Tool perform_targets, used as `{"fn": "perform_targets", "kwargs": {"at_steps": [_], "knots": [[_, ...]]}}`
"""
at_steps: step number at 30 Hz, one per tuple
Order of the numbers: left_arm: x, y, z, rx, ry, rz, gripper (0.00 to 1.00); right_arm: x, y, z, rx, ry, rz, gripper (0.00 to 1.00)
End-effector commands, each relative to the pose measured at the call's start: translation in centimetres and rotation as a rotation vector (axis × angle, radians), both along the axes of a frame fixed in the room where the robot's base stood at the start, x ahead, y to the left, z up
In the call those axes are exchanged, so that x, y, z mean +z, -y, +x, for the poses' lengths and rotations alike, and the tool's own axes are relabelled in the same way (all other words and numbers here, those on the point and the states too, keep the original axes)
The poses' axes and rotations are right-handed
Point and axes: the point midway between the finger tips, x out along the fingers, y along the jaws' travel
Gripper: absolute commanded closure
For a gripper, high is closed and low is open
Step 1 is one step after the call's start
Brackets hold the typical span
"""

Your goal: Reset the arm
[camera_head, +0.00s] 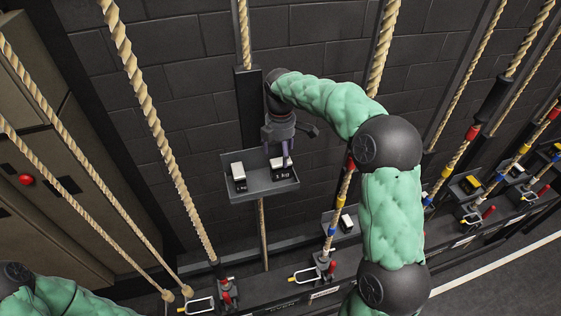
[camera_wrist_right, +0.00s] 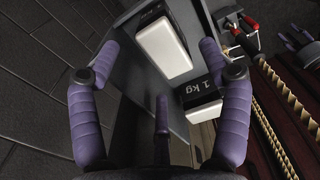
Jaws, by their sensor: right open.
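My right arm, padded in green, reaches up across the head view and bends left. Its gripper (camera_head: 281,159) is just above a small dark tray (camera_head: 262,185). In the wrist view its purple fingers (camera_wrist_right: 158,52) are spread apart with nothing held between them. On the tray sit a white-topped block (camera_head: 238,172) at left and a black weight with a white top (camera_head: 281,170) at right. The wrist view shows the white-topped block (camera_wrist_right: 162,48) and a "1 kg" label on the weight (camera_wrist_right: 204,92). My left arm shows only at the bottom left corner; its gripper is out of frame.
Thick ropes hang around the tray, including one at left (camera_head: 140,85) and one beside my right arm (camera_head: 384,45). A dark rail with levers and clamps (camera_head: 325,268) runs along the bottom. A cabinet with a red button (camera_head: 26,180) stands at left. A brick wall is behind.

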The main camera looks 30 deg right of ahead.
Motion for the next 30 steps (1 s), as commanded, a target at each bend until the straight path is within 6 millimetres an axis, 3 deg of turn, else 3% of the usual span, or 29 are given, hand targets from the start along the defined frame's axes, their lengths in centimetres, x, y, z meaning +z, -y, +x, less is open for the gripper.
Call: {"fn": "perform_targets", "kwargs": {"at_steps": [3,9,22,26,30], "knots": [[0.0,0.0,0.0,0.000,0.000,0.000,0.60,2.3,0.0,0.1,0.001,0.003,-0.001,0.22],[0.0,0.0,0.0,0.000,0.000,0.000,0.60,4.8,0.0,0.1,0.001,0.002,0.000,0.22],[-0.1,-0.2,-0.3,0.000,-0.003,0.001,0.60,5.4,-0.1,-0.1,0.001,-0.002,0.001,0.22],[-0.1,-1.2,-1.9,0.000,-0.006,0.003,0.60,5.2,-1.0,-1.6,0.001,-0.004,0.003,0.22],[0.0,-3.0,-5.0,0.000,-0.001,0.000,0.60,5.6,-3.0,-4.9,0.001,0.002,0.000,0.22]]}}
